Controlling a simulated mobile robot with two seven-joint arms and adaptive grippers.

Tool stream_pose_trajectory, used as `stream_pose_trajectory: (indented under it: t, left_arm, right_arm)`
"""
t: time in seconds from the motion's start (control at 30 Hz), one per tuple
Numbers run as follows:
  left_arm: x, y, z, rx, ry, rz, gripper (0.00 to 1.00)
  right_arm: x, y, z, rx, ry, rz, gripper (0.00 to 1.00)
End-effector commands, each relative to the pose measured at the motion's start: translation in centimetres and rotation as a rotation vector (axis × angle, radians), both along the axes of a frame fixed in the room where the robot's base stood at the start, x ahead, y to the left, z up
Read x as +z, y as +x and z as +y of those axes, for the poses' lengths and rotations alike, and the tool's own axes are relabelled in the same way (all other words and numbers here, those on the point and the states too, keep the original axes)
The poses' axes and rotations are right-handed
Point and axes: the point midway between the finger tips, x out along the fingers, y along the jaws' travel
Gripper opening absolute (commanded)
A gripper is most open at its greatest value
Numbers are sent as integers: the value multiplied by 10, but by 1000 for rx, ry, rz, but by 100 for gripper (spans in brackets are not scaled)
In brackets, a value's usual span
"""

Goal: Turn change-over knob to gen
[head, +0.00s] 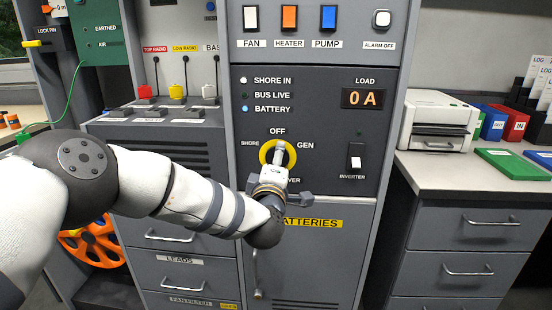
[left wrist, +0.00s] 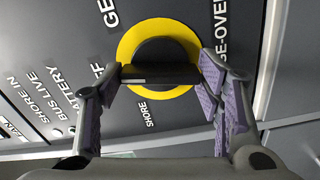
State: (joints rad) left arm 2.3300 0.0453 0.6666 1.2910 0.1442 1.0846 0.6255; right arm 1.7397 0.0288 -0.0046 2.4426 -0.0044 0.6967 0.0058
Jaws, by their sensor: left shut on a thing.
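The change-over knob is a black knob with a yellow ring (head: 264,152) on the grey power panel, between the labels SHORE, OFF and GEN. In the left wrist view its dark grip (left wrist: 160,73) lies inside the yellow ring (left wrist: 126,48). My left gripper (head: 279,152) is shut on the knob, with its purple-padded fingers on either side of it in the left wrist view (left wrist: 162,80). In the head view the gripper hides much of the knob and the lower label, so I cannot tell exactly where the knob points. My right gripper is not in view.
The inverter switch (head: 355,156) is right of the knob, and the load display (head: 363,98) reads 0 A. Switches for fan, heater and pump (head: 328,17) sit above. A printer (head: 438,123) stands on the right counter. The BATTERIES door (head: 320,260) is below.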

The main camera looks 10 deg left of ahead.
Motion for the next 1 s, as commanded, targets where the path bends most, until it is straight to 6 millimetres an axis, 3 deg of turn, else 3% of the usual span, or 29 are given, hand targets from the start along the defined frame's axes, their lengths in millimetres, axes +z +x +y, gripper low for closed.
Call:
stream_pose_trajectory:
  t: [0.6, 1.0]
  left_arm:
    - [3, 0, 0, 1, 561, 5, 32]
    - [2, 0, 0, 1, 786, 10, 32]
  right_arm:
    - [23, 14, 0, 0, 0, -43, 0]
    - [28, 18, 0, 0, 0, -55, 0]
